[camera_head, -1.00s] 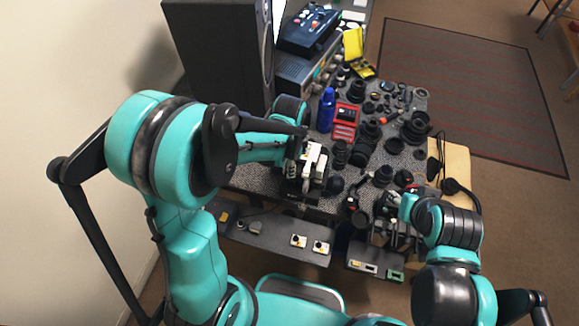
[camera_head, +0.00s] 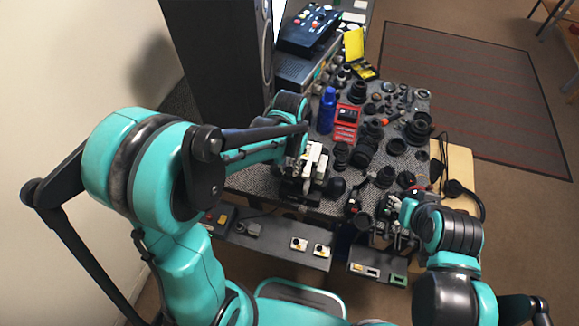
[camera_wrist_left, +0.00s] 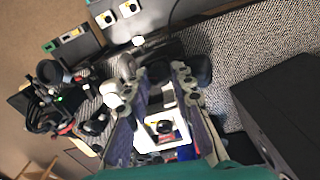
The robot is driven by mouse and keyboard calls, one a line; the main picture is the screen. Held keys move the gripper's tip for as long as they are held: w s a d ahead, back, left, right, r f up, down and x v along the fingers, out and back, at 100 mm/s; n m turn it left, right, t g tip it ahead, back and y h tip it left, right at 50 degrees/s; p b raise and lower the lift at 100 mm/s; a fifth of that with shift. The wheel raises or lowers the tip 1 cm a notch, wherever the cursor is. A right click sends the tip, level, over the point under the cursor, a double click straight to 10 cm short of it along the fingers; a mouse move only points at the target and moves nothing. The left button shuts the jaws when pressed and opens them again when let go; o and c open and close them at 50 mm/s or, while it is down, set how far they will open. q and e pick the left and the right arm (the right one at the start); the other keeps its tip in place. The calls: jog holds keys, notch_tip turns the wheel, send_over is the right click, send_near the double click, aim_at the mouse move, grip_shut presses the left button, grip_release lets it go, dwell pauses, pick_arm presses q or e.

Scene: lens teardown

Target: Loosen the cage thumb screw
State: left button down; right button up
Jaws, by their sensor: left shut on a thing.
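A white cage-like fixture (camera_head: 314,158) stands at the near left part of the patterned table. It also shows in the left wrist view (camera_wrist_left: 182,128) as a white frame with a dark round centre. My left gripper (camera_head: 303,168) is at this fixture, its fingers pointing down. In the left wrist view its fingers (camera_wrist_left: 158,78) lie on both sides of a small dark round piece (camera_wrist_left: 158,70), which appears to be the cage thumb screw. The gripper is shut on it; the contact itself is partly hidden. My right gripper (camera_head: 392,218) is over the table's near right side, its jaws unclear.
A blue bottle (camera_head: 327,110) and a red case (camera_head: 346,122) stand just behind the fixture. Several black lens parts (camera_head: 362,153) crowd the table to the right. A tall black speaker (camera_head: 215,60) stands at the back left. A lower shelf (camera_head: 270,238) runs along the front.

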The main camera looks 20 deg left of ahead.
aim_at(289, 169)
pick_arm(q)
jog(key=shift+n+b, duration=0.3)
jog(key=shift+n, duration=2)
jog(key=c, duration=1.6)
grip_release()
notch_tip(289, 169, up, 12)
